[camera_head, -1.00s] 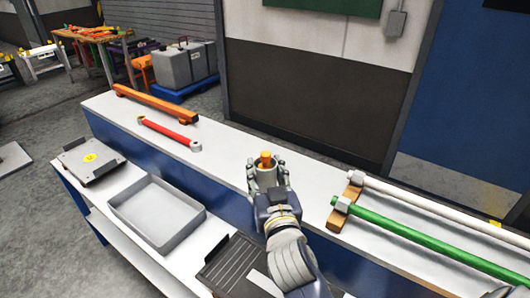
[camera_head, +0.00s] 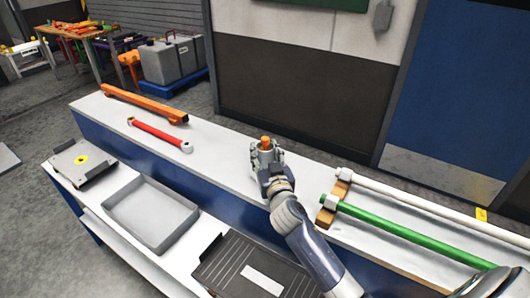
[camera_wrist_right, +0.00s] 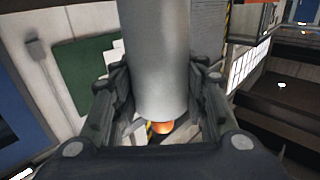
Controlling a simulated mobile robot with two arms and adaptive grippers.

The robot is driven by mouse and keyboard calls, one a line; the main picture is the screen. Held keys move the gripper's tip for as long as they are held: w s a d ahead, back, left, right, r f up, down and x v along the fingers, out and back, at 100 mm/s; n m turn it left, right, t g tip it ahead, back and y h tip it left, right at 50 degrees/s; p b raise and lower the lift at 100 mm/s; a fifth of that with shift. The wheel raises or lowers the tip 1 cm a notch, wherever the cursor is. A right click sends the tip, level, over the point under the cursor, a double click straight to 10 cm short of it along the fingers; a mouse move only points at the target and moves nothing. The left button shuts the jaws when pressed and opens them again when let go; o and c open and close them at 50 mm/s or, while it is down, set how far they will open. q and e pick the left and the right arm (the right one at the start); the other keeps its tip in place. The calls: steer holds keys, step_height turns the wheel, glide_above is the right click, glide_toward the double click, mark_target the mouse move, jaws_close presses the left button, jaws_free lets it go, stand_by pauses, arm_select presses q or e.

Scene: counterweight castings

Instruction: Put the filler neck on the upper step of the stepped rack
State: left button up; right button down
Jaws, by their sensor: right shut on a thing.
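My right gripper (camera_head: 266,160) is shut on a grey cylinder with an orange end, which looks like the filler neck (camera_head: 265,151). The orange part points up in the head view. In the right wrist view the grey filler neck (camera_wrist_right: 155,55) stands between the two fingers (camera_wrist_right: 160,110), its orange end partly hidden. The stepped rack looks like the white-topped, blue-sided bench with two levels. Its upper step (camera_head: 225,165) lies under my right gripper in the picture. I cannot tell whether the filler neck touches it. My left gripper is not in view.
On the upper step, an orange bar (camera_head: 143,104) and a red rod (camera_head: 158,134) lie left; a green bar (camera_head: 410,233) and a white bar (camera_head: 420,207) lie right. The lower step holds a grey tray (camera_head: 150,213), a ribbed black plate (camera_head: 240,266) and a grey plate (camera_head: 84,163).

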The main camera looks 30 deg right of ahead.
steer(key=shift+f, duration=0.15)
steer(key=c, duration=1.2)
jaws_free()
steer(key=shift+o, duration=1.2)
steer(key=b+v, duration=0.2)
steer(key=v, duration=1)
steer(key=shift+b, duration=0.3)
